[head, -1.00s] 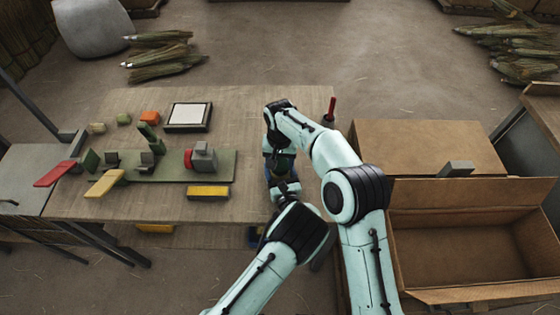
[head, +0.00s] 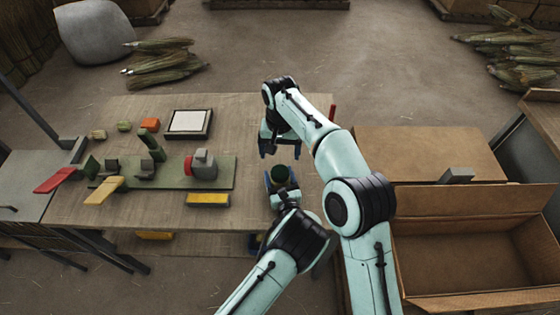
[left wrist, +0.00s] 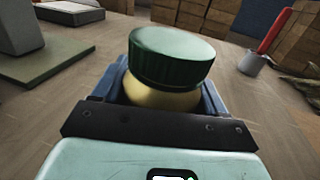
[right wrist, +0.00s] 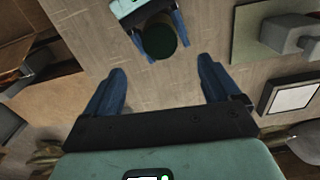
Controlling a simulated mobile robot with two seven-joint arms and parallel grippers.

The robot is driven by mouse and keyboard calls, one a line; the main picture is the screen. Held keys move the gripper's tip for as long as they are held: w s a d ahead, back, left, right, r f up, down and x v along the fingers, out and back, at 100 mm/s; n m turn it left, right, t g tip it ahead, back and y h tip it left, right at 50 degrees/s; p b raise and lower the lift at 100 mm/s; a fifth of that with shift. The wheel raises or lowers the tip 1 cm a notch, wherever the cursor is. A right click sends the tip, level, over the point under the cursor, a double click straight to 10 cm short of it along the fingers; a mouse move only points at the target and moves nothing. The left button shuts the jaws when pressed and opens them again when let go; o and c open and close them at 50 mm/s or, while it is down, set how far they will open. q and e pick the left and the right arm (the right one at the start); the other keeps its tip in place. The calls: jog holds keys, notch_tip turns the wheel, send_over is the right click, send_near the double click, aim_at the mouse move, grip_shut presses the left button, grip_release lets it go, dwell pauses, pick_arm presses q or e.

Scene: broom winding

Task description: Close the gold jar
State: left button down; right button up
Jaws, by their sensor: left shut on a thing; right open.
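The gold jar (left wrist: 160,96) is between the blue fingers of my left gripper (left wrist: 160,100), which is shut on it at the right side of the table. A dark green lid (left wrist: 172,55) sits on top of the jar and covers its mouth; it looks slightly tilted in the left wrist view. I cannot tell how tightly it is seated. The lid also shows in the head view (head: 280,174). My right gripper (head: 281,150) is open and empty, apart from the lid. Its spread fingers show in the right wrist view (right wrist: 160,88), with the lid beyond them.
A green board (head: 225,172) with a grey and red device stands left of my grippers. A yellow block (head: 208,200) lies in front of it and a framed white panel (head: 188,121) behind. A red-handled tool in a grey cup (left wrist: 250,63) stands at the right table edge. Cardboard boxes (head: 430,152) are at right.

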jog(key=shift+r, duration=1.45)
pick_arm(q)
grip_release()
